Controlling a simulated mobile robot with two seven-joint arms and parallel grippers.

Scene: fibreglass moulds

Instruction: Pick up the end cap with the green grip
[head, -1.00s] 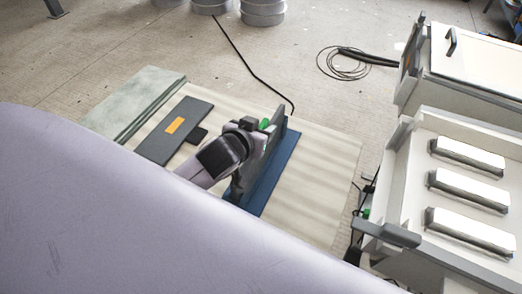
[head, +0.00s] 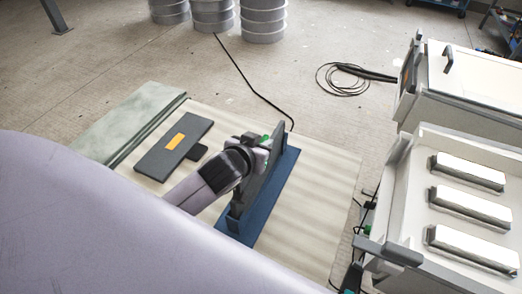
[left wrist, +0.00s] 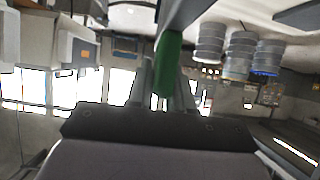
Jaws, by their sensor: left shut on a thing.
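The end cap is a dark grey plate (head: 270,165) standing on edge, with a green grip (head: 265,139) on its near-left side. It stands over a blue strip (head: 285,177); I cannot tell whether its lower edge touches the strip. My left gripper (head: 262,147) is shut on the green grip, partly hiding it. In the left wrist view the green grip (left wrist: 169,65) sits between the two fingers (left wrist: 165,90), with part of the grey plate (left wrist: 180,14) above it. My right gripper is not in view.
A flat dark plate (head: 158,157) with an orange label lies left on the pale board (head: 318,200), beside a greenish slab (head: 125,115). White moulds (head: 415,180) stand at right. A cable (head: 252,82) runs across the floor. Ribbed drums (head: 212,18) stand at the back.

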